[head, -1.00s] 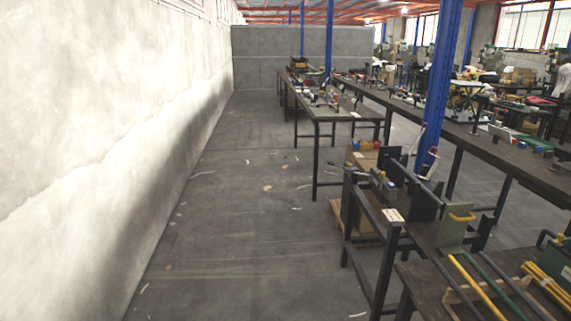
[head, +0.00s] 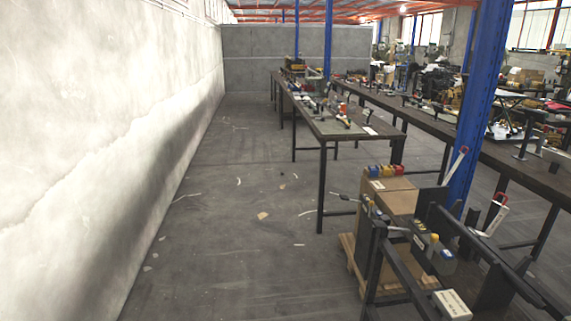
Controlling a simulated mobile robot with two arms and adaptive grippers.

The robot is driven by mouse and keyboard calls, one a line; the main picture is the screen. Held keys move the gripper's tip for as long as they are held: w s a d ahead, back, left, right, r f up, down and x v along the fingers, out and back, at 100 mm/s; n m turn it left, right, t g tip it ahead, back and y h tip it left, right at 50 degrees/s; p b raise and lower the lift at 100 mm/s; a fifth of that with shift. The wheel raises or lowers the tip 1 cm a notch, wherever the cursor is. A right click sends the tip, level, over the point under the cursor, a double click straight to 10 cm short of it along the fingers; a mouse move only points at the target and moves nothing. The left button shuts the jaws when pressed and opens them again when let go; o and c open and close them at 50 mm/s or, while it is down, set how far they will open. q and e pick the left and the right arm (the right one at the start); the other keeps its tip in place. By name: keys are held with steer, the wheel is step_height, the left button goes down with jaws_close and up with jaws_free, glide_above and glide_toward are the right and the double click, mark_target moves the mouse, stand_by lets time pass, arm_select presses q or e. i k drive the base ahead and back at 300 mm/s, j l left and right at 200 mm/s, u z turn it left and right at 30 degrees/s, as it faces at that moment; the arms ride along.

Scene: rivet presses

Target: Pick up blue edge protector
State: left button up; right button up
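A small blue piece (head: 373,171) sits on top of a cardboard box (head: 388,200), right of the picture's middle. It is likely the blue edge protector, but it is too small to be sure. A yellow piece (head: 386,170) and a red piece (head: 397,169) sit beside it in a row. Neither of my grippers is in view.
The box stands on a wooden pallet (head: 349,262). A dark metal frame (head: 372,262) with clamps stands in front of it, right. A long workbench (head: 337,127) lies beyond. A blue column (head: 478,105) rises at right. The floor (head: 225,225) along the left wall has free room.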

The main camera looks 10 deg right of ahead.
mark_target(374, 172)
steer(key=i+l+z, duration=0.1)
steer(key=i+z, duration=0.2)
steer(key=i, duration=0.3)
steer(key=i+z, duration=0.3)
steer(key=i, duration=0.25)
steer(key=i+j+z, duration=0.3)
steer(key=i, duration=0.3)
steer(key=i+l+z, duration=0.1)
steer(key=i+l, duration=0.15)
steer(key=i, duration=0.15)
